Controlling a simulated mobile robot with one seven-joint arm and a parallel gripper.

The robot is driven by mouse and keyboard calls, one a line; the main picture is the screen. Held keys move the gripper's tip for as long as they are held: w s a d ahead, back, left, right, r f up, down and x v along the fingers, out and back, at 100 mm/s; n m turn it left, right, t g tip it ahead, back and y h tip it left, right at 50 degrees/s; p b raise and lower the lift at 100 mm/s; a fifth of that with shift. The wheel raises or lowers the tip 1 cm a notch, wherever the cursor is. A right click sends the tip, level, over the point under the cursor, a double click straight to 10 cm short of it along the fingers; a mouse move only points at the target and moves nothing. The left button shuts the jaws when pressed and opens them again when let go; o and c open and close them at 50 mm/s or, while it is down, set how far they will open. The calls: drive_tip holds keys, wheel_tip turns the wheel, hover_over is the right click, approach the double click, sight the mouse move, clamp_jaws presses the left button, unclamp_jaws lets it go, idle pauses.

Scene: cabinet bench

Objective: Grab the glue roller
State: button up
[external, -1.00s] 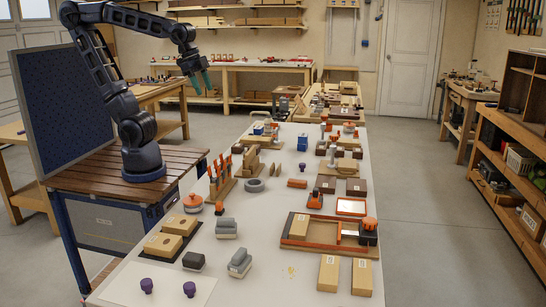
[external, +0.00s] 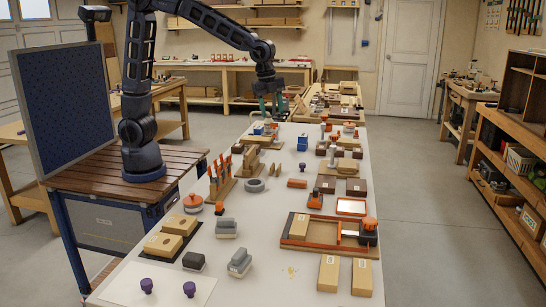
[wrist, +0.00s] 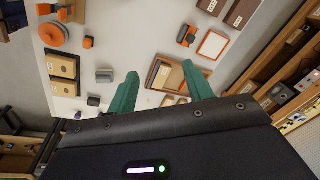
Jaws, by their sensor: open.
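I cannot tell for certain which thing is the glue roller. A small orange and black tool (external: 315,200) stands on the white bench left of an orange-framed white pad, and it also shows in the wrist view (wrist: 186,36). My gripper (external: 268,106) hangs over the far left part of the bench, well beyond that tool and above the surface. In the wrist view its two teal fingers (wrist: 162,82) are spread apart with nothing between them. Bench things show beyond the fingertips.
A wooden tray (external: 290,243) with a block lies at the near right. The orange-framed pad (external: 352,206) lies behind it. An upright tool rack (external: 222,190) stands at the left edge. Brown boxes (external: 357,187) sit at the right.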

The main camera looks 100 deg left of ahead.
drive_tip(key=w+f+m+g, duration=0.1)
drive_tip(key=w+f+m, duration=0.3)
drive_tip(key=w+f, duration=0.6)
drive_tip(key=m, duration=0.3)
approach(316, 189)
drive_tip(key=shift+w+a+g, duration=0.25)
drive_tip(key=shift+w+g, duration=0.15)
drive_tip(key=shift+w, duration=0.1)
drive_tip(key=shift+s+f, duration=0.2)
drive_tip(key=shift+f, duration=5.3)
clamp_jaws()
drive_tip(key=shift+r, duration=0.15)
